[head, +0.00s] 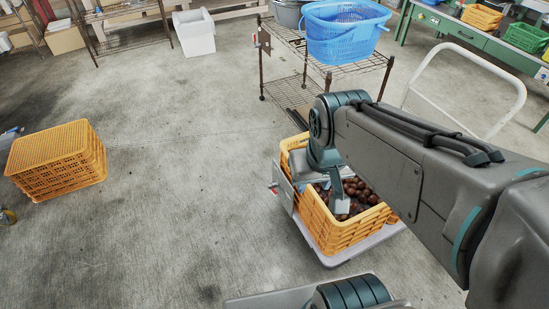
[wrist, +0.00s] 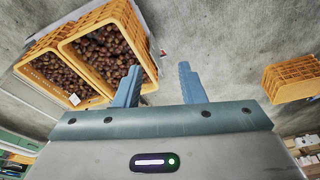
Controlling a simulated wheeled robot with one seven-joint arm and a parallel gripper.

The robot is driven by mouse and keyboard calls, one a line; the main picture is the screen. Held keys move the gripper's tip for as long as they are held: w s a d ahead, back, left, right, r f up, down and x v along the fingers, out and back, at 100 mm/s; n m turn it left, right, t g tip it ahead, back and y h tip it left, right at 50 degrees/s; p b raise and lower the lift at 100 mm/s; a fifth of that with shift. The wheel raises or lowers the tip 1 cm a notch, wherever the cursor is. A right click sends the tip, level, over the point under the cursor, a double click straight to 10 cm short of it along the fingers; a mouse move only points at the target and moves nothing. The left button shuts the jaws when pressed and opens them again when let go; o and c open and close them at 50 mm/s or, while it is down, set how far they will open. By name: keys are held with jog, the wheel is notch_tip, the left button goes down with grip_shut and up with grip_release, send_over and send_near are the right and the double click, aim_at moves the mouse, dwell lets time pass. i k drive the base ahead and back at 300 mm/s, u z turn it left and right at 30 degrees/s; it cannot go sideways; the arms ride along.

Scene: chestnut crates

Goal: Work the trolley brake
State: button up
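The trolley is a low grey platform (head: 375,240) with a white tubular handle (head: 520,88) at its right. It carries orange crates (head: 335,235) of chestnuts, also seen in the wrist view (wrist: 148,60). A small red spot (wrist: 163,53) shows beside the crate in the wrist view. My gripper (wrist: 158,72) is open and empty, its two fingers apart. In the head view the arm partly hides it above the chestnuts.
A wire rack (head: 330,60) with a blue basket (head: 345,35) stands behind the trolley. Concrete floor left of the trolley is clear.

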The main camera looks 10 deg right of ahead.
aim_at(276, 193)
jog(key=k, duration=0.65)
jog(key=u, duration=0.7)
jog(key=i, duration=1.7)
jog(key=z, duration=0.85)
